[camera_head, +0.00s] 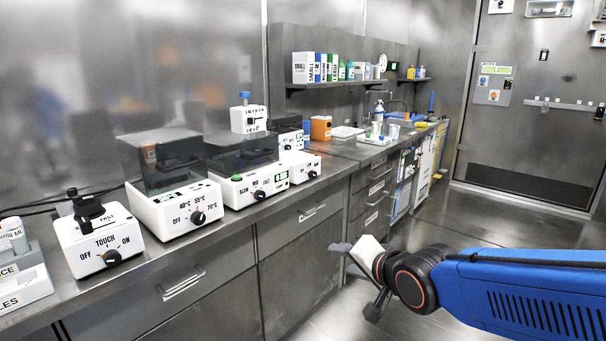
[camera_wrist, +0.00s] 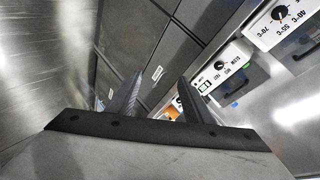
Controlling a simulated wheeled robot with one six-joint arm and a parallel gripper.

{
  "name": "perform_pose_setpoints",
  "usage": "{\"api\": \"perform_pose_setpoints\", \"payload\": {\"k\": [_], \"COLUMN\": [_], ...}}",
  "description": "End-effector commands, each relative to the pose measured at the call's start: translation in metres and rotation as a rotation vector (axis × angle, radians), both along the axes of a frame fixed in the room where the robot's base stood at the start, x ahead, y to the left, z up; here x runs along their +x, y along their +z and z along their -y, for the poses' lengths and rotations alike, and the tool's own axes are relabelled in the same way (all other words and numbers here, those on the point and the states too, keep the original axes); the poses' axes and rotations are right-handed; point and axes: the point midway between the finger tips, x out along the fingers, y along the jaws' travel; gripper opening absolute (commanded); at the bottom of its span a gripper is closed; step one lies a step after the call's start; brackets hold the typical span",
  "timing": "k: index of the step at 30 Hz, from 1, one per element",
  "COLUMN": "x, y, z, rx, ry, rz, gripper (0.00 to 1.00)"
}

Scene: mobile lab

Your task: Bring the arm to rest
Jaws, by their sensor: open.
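My arm (camera_head: 520,285) is blue with dark joints and reaches in from the lower right of the head view. My gripper (camera_head: 358,275) is at its left end, in the air in front of the counter's drawers and above the floor. In the wrist view my gripper (camera_wrist: 155,100) shows two dark fingers spread wide apart, with nothing between them. It is open and empty. No fingertip appears to touch the drawers.
A steel counter (camera_head: 235,222) runs along the left. It bears a vortex mixer (camera_head: 95,240), a heating block (camera_head: 175,210) and a lidded device (camera_head: 247,185). Shelves (camera_head: 335,85) with boxes hang behind. A door (camera_head: 530,110) stands at the far right. The floor (camera_head: 430,215) beyond my arm is clear.

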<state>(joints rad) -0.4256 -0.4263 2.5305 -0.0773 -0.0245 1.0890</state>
Motion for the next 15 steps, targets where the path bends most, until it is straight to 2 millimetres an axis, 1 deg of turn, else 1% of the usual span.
{"api": "perform_pose_setpoints", "payload": {"k": [1, 3, 5, 6, 8, 9, 11, 12, 15], "x": [-0.007, -0.022, -0.037, -0.048, -0.067, -0.08, -0.102, -0.117, -0.151], "y": [-0.001, -0.008, -0.013, -0.017, -0.022, -0.025, -0.03, -0.032, -0.038], "z": [0.024, 0.054, 0.078, 0.093, 0.114, 0.128, 0.145, 0.155, 0.174], "rx": [-0.075, -0.194, -0.29, -0.351, -0.436, -0.49, -0.564, -0.607, -0.691], "ry": [-0.008, 0.002, 0.019, 0.033, 0.06, 0.083, 0.123, 0.151, 0.225], "rz": [-0.012, -0.045, -0.08, -0.106, -0.148, -0.178, -0.224, -0.254, -0.322], "gripper": [0.46, 0.46, 0.46, 0.46, 0.46, 0.46, 0.46, 0.46, 0.46]}}
